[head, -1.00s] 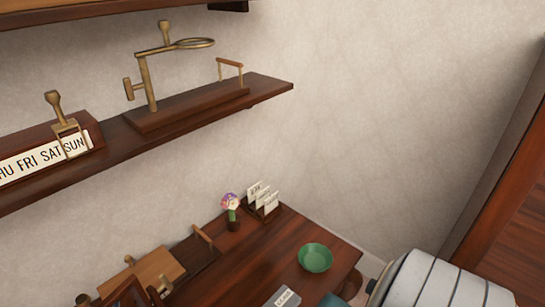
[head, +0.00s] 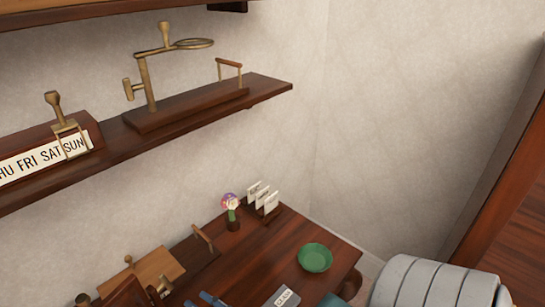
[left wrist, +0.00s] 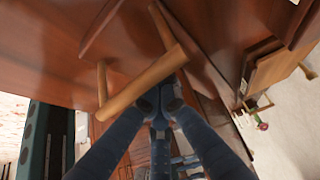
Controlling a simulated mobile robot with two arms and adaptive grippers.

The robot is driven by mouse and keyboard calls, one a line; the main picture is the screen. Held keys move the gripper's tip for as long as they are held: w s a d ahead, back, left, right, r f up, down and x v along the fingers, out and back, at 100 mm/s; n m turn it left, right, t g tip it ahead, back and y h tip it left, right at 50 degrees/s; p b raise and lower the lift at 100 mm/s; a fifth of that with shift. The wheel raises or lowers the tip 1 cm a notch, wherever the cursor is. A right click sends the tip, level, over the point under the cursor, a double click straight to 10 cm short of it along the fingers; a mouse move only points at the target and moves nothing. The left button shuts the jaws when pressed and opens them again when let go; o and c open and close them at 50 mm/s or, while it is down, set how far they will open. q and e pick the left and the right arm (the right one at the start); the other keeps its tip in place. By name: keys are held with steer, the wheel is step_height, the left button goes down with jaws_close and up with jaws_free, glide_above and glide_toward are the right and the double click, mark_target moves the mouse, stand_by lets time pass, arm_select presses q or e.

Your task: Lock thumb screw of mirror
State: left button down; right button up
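A dark wooden frame (head: 128,293) with small brass knobs stands at the bottom left in the head view. It may be the mirror; its lower part is cut off, so I cannot tell how its thumb screw (head: 83,299) sits. Blue finger parts of a gripper, likely my left (head: 210,301), show at the bottom edge. In the left wrist view, my left gripper's blue fingers (left wrist: 160,100) converge close behind a light wooden handle bar (left wrist: 140,88). The bar partly hides the tips, so their gap and any contact are unclear. My right gripper is not clearly in view.
A wall shelf (head: 270,93) carries a brass ring stand (head: 148,85) and a weekday strip (head: 45,156). The desk (head: 250,262) holds a green bowl (head: 315,257), a flower (head: 231,206), a card rack (head: 262,205) and a small card (head: 287,298).

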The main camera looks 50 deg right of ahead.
mark_target(167, 283)
steer(key=w, duration=0.2)
steer(key=w+a, duration=0.1)
steer(key=w, duration=0.5)
steer(key=shift+w+a, duration=0.15)
steer(key=shift+a, duration=0.05)
steer(key=shift+s+f, duration=0.2)
steer(key=s+d, duration=0.2)
steer(key=s, duration=0.9)
steer(key=w+d+f+m+h, duration=0.1)
steer(key=w+d+m+h, duration=0.1)
steer(key=d, duration=0.6)
steer(key=w+d+f+m+g+h, duration=0.1)
steer(key=d+m+h, duration=0.3)
steer(key=d, duration=0.5)
steer(key=w+d+f+m+h, duration=0.2)
steer(key=w+d+m+h, duration=0.1)
steer(key=d, duration=0.6)
steer(key=shift+d+f+m+h, duration=0.2)
steer(key=shift+f+m+h, duration=0.15)
steer(key=shift+h, duration=0.35)
steer(key=shift+w, duration=0.1)
steer(key=shift+c, duration=0.3)
